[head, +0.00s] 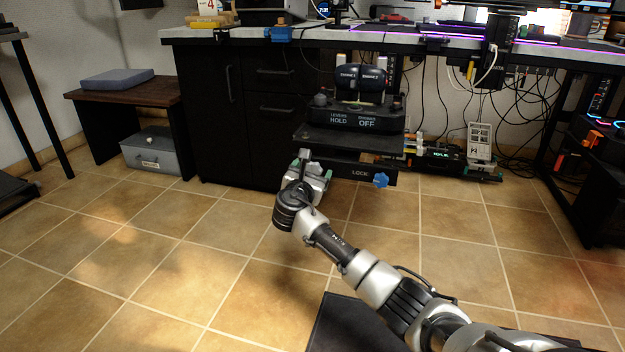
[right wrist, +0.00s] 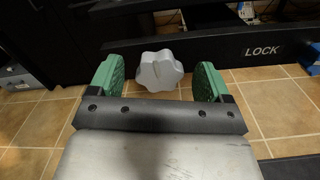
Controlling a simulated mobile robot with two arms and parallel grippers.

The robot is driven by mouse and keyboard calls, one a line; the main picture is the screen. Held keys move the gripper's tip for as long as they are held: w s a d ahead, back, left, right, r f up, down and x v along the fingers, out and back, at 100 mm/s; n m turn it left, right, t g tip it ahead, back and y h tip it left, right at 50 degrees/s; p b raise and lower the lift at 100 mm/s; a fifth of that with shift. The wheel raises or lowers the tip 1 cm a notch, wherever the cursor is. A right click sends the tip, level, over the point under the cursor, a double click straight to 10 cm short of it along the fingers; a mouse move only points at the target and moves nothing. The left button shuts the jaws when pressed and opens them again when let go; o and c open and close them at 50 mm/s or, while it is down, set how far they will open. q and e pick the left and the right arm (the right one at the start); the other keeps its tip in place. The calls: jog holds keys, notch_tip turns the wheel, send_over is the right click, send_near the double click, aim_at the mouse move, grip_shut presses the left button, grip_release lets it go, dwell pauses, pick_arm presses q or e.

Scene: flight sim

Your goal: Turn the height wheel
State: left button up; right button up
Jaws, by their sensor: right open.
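The height wheel is a light grey lobed knob (right wrist: 160,70) in the right wrist view. It sits between the two green finger pads of my right gripper (head: 311,168), at or just past their tips, with a gap on each side. The gripper is open and holds nothing. In the head view the gripper is at the left front of the black stand (head: 372,171), and I cannot clearly make out the grey wheel there. A blue knob (head: 381,180) is on the same stand, right of the word LOCK. My left gripper is not in view.
A throttle unit (head: 358,110) with black levers stands on top of the stand. A desk (head: 420,41) with a black cabinet (head: 228,120) is behind it. Cables and electronics (head: 445,157) are on the right under the desk. The tiled floor at left is clear.

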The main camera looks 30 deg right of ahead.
jog(key=shift+w+d, duration=0.35)
jog(key=shift+d, duration=0.05)
jog(key=c, duration=0.9)
